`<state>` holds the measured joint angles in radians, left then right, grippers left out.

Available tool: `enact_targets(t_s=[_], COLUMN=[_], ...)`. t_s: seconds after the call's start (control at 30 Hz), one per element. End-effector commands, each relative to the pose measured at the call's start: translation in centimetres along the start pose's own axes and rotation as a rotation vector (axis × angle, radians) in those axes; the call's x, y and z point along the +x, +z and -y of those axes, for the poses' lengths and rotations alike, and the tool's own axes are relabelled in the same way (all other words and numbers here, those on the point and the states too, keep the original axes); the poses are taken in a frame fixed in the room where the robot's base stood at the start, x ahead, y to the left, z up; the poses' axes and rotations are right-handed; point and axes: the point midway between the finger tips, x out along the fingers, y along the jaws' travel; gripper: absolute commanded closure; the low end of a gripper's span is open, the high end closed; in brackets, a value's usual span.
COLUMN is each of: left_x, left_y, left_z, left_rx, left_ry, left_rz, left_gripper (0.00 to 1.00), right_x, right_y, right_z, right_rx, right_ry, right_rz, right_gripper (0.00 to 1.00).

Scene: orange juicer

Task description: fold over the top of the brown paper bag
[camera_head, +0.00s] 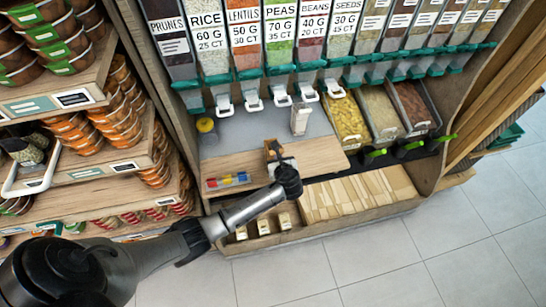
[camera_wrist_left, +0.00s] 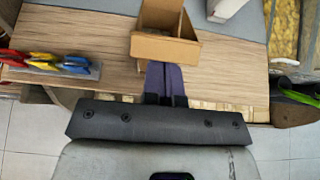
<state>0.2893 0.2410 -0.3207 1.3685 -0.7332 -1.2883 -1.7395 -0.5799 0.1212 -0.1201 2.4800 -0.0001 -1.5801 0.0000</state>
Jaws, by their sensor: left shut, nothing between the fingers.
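The brown paper bag (camera_head: 272,150) stands on the wooden counter, and the head view shows only part of it behind my left gripper (camera_head: 286,172). In the left wrist view the bag (camera_wrist_left: 165,48) looks like an open-topped brown form with a front wall and a taller side at the left. My left gripper's dark fingers (camera_wrist_left: 165,70) are together and empty, right at the near side of the bag. I cannot tell whether the fingertips touch it. My right gripper is not in view.
Coloured clips (camera_head: 228,180) lie in a clear tray on the counter, left of the bag. A white object (camera_head: 299,118) stands behind it. Labelled dispensers (camera_head: 248,45) line the back. Open food bins (camera_head: 348,120) are at the right. The wooden counter (camera_head: 325,160) has bare room right of the bag.

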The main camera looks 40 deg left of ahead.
Motion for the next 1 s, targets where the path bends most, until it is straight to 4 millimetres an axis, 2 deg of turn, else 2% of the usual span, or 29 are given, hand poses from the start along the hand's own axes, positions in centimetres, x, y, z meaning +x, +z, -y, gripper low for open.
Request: enact_targets(t_s=[1.0], left_x=[4.2], left_y=[2.4], left_z=[0.0], left_rx=[0.000], left_ry=[0.000], left_rz=[0.001], left_gripper=[1.00], right_x=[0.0], right_y=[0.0], right_z=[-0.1], right_rx=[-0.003], right_ry=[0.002], right_rz=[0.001], right_gripper=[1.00])
